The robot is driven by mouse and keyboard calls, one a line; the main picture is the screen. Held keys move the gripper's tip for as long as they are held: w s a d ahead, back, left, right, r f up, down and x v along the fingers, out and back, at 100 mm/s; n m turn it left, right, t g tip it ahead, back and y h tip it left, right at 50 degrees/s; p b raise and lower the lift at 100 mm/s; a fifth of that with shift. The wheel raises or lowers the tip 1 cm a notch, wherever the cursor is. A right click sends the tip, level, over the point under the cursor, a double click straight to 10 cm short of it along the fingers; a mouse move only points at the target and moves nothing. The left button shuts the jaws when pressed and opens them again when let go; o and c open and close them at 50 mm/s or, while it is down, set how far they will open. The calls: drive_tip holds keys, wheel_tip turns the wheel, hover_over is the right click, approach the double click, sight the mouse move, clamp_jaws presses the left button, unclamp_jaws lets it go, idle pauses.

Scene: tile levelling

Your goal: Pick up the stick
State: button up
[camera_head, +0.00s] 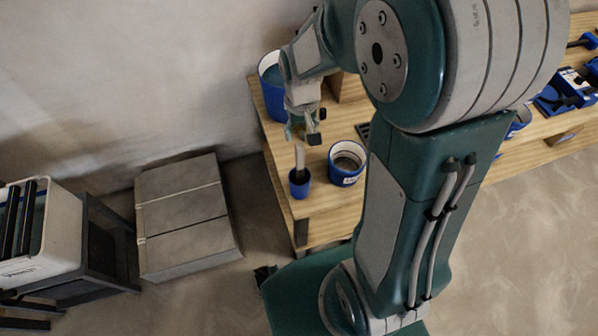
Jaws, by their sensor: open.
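A light grey-brown stick (300,158) stands upright in a small blue cup (299,183) near the left end of the wooden bench. Its lower part is hidden inside the cup. My gripper (303,132) is open and empty. In the picture it is just above the top of the stick, with fingers pointing down. I cannot tell the exact gap between them.
A blue bucket (266,97) stands behind my gripper and a blue-banded tub (346,163) stands right of the cup on the wooden bench (325,215). Blue tools (560,92) lie at the far right. A cardboard box (185,215) is on the floor at left.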

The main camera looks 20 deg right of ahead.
sight(299, 146)
drive_tip(key=f, duration=0.3)
drive_tip(key=shift+a, duration=0.4)
wheel_tip(299, 146, down, 4)
drive_tip(key=shift+d+f, duration=0.15)
drive_tip(key=shift+f, duration=0.1)
drive_tip(key=shift+d+f, duration=0.2)
drive_tip(key=shift+f, duration=0.1)
drive_tip(key=shift+a, duration=0.2)
clamp_jaws()
